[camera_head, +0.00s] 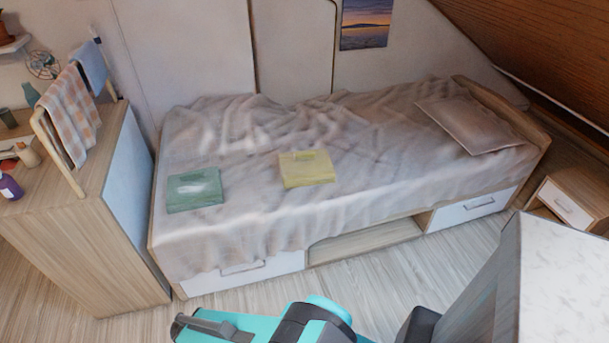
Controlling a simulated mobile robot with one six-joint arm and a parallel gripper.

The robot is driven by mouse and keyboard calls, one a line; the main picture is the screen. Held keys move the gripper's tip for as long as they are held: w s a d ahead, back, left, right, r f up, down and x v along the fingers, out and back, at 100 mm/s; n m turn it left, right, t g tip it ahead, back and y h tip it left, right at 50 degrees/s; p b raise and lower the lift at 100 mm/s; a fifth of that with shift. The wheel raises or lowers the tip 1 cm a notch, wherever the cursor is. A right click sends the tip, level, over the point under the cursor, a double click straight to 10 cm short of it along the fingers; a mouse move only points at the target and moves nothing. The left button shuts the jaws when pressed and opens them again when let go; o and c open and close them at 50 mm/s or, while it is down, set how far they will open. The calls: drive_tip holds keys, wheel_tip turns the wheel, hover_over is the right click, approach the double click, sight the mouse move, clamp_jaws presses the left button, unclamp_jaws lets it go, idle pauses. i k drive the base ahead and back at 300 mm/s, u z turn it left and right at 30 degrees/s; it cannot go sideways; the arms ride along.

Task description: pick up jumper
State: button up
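Two folded garments lie flat on the bed, and I cannot tell for sure which one is the jumper. One is a dark green folded garment (195,189) with a pale patch on top, near the bed's left end. The other is a yellow-green folded garment (306,170) to its right, near the middle of the bed. My teal and grey arm shows at the bottom edge, in front of the bed and apart from both garments. What seems to be my gripper (182,325) is at its left end; its fingers do not show clearly.
The bed (370,190) has a rumpled pale cover and a pillow (470,124) at the right. A wooden cabinet (75,210) with a towel rack (68,118) stands at the left. A nightstand (568,200) stands at the right. Floor shows before the bed.

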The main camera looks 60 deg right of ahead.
sight(308, 167)
drive_tip(key=z, duration=0.15)
drive_tip(key=i, duration=0.9)
drive_tip(key=u, duration=0.15)
